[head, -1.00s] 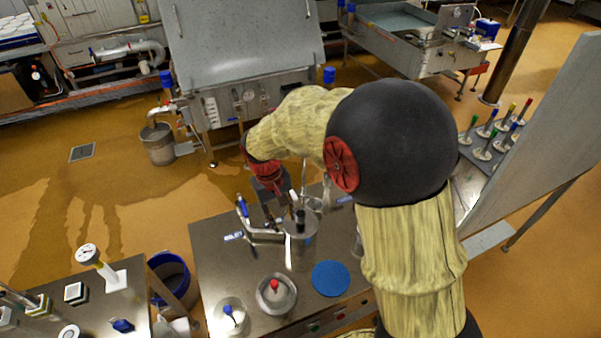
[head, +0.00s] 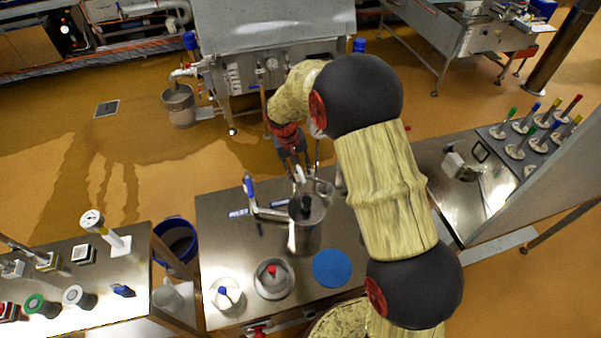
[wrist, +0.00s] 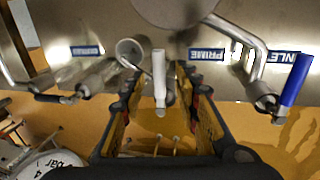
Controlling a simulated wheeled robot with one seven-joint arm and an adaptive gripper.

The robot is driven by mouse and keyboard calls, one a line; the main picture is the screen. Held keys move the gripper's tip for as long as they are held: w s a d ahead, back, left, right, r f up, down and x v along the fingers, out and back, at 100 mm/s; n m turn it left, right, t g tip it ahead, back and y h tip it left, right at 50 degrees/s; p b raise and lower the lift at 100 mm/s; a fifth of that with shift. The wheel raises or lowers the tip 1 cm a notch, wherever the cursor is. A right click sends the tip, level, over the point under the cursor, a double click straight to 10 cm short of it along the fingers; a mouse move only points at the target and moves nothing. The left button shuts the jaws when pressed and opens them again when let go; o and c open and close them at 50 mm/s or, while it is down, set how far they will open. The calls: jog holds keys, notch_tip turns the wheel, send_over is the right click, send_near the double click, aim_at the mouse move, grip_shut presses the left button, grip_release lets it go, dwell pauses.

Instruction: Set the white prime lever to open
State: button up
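The white prime lever (wrist: 159,72) stands in the middle of the wrist view, above a valve on the pipework, beside the blue PRIME label (wrist: 207,54). My gripper (wrist: 160,92) is open, with one finger on each side of the white lever and a visible gap to both. In the head view my gripper (head: 298,166) points down at the far edge of the bench, behind the steel cylinder (head: 307,225). The white lever (head: 300,173) shows only as a small piece there. The valve body is partly hidden.
A blue-handled lever (wrist: 295,80) stands to the right by the INLET label (wrist: 290,57). Another pipe with a dark-ended valve (wrist: 60,97) lies left. A blue disc (head: 332,268) and steel pots (head: 273,279) occupy the near bench (head: 222,262).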

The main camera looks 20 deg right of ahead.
jog(key=shift+d+f, duration=0.2)
jog(key=shift+f, duration=0.5)
jog(key=c, duration=0.3)
jog(key=c, duration=0.4)
grip_shut()
